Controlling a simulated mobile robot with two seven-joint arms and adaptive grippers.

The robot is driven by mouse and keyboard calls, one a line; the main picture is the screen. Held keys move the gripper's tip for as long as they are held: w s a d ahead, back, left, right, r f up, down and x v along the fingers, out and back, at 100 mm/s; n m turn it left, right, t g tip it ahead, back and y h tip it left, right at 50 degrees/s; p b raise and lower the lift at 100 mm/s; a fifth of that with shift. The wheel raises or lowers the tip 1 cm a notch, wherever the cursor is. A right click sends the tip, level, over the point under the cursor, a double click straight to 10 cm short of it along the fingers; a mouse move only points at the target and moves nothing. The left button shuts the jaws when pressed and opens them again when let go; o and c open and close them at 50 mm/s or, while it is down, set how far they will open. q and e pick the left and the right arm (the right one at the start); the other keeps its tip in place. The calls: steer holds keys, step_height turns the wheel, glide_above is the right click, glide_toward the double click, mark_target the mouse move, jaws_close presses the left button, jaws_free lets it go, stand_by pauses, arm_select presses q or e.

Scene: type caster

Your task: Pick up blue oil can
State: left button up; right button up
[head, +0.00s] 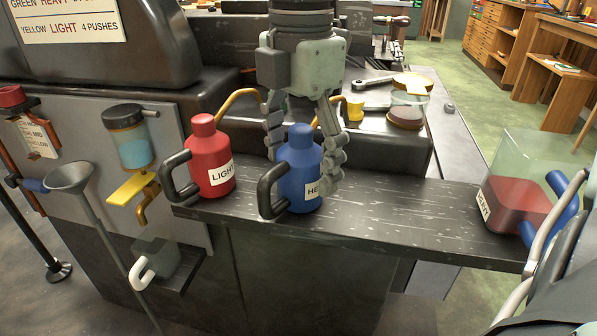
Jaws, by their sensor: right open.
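The blue oil can (299,172) stands upright on the dark, worn shelf (400,212). It has a black handle on its left and a white label, partly covered, that reads "HE". My right gripper (302,168) points down over the can from above. It is open, with one finger at the can's left side and one at its right, covering part of the label. I cannot tell whether the fingers touch the can. My left gripper is not in view.
A red can (209,160) labelled "LIGHT" stands close on the left. A clear jug (515,205) with red liquid and a blue handle is at the shelf's right end. A grey funnel (70,178) is at far left. The shelf between blue can and jug is clear.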

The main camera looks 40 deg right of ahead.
steer(key=shift+c, duration=0.5)
steer(key=c, duration=1.3)
